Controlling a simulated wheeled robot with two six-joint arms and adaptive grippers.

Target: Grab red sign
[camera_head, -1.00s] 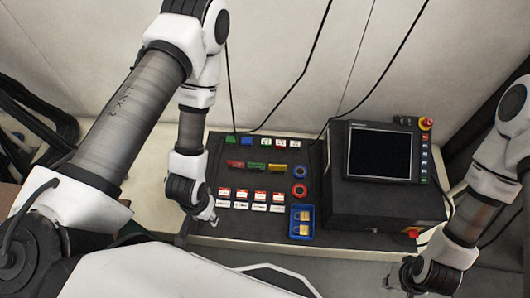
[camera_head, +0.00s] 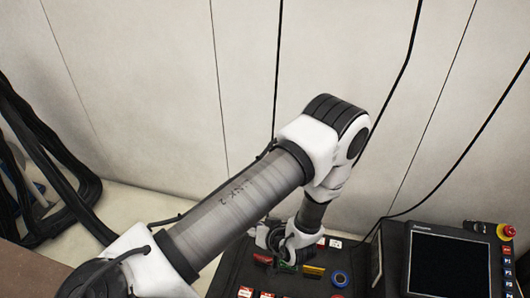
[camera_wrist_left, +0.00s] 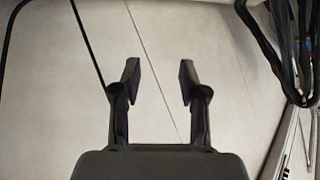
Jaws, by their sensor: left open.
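In the head view a small red piece (camera_head: 263,258) lies on the dark panel (camera_head: 232,277), left of a green piece and a yellow piece. Red-and-white tags (camera_head: 245,292) show at the bottom edge of the picture, partly cut off. I cannot tell which of these is the red sign. My left arm reaches across the panel, its wrist just above the red piece. My left gripper (camera_wrist_left: 157,85) is open and empty in the left wrist view, with only the pale wall between its fingers. No red thing shows in that view. My right gripper is out of view.
A screen unit (camera_head: 450,260) with a red emergency button (camera_head: 507,231) stands on the right. Black cables hang along the wall (camera_head: 150,90), and thick black hoses (camera_head: 60,165) stand at the left.

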